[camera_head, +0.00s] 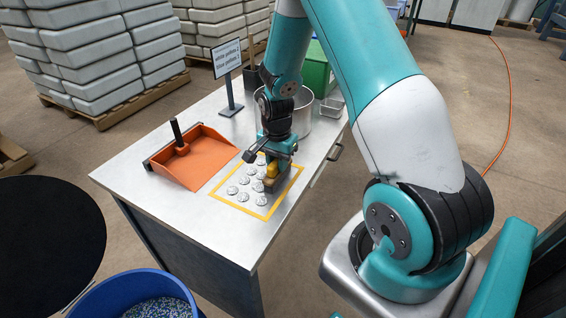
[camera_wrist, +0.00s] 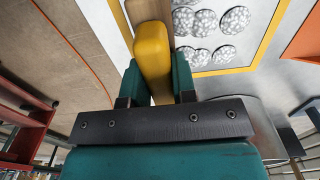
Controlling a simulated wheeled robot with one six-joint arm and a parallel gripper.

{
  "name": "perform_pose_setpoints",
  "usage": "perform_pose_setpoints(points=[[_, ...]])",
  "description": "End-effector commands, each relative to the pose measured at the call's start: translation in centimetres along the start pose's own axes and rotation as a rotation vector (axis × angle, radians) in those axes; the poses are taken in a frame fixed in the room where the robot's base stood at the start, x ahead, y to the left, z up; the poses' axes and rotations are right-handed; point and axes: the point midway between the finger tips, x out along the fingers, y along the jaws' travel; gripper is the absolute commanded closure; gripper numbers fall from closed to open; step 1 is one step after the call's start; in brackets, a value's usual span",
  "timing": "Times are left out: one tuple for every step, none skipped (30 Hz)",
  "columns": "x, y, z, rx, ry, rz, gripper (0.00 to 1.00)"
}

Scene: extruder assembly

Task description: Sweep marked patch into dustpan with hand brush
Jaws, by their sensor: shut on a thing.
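My gripper (camera_head: 272,164) points down over the table, shut on the yellow handle (camera_wrist: 153,50) of the hand brush (camera_head: 271,184). In the wrist view the handle sits between the two jaws (camera_wrist: 157,82), with the brush's wooden block (camera_wrist: 148,9) beyond it. The brush is at the right part of the marked patch, a yellow outline (camera_head: 238,207) on the table. Several grey speckled clumps (camera_head: 244,197) lie inside the outline, left of the brush. The orange dustpan (camera_head: 205,158) with a black upright handle lies left of the patch. The bristles are hard to make out.
The metal table (camera_head: 150,190) has bare room in front of the dustpan. A round metal pot (camera_head: 297,122), a sign on a stand (camera_head: 228,75) and a small metal tray (camera_head: 331,108) stand behind. A blue bin (camera_head: 95,300) of pellets stands on the floor.

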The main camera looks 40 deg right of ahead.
Motion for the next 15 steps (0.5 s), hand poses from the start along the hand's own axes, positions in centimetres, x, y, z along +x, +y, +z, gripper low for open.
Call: perform_pose_setpoints(points=[[0.0,-0.5,0.0,-0.002,0.000,0.000,0.92],[-0.1,-0.7,0.0,-0.002,0.000,-0.001,0.92],[0.0,-1.1,0.0,-0.002,0.000,-0.001,0.92],[0.0,-1.3,0.0,-0.002,0.000,-0.001,0.92],[0.0,-1.5,0.0,-0.001,0.001,-0.001,0.92],[0.0,-1.8,0.0,-0.001,0.000,0.000,0.92],[0.1,-2.0,0.0,-0.001,0.000,0.000,0.92],[0.1,-2.1,0.0,-0.001,0.000,0.001,0.92],[0.1,-2.3,0.0,-0.001,0.000,0.000,0.92],[0.1,-2.4,0.0,-0.001,0.000,0.000,0.92],[0.1,-2.5,0.0,-0.001,0.000,0.000,0.92],[0.1,-2.5,0.0,-0.001,0.000,0.000,0.92],[0.1,-2.6,0.0,-0.001,0.000,0.000,0.92],[0.1,-2.7,0.0,-0.001,0.000,-0.001,0.92],[0.1,-2.9,0.0,-0.001,0.000,-0.001,0.92]])
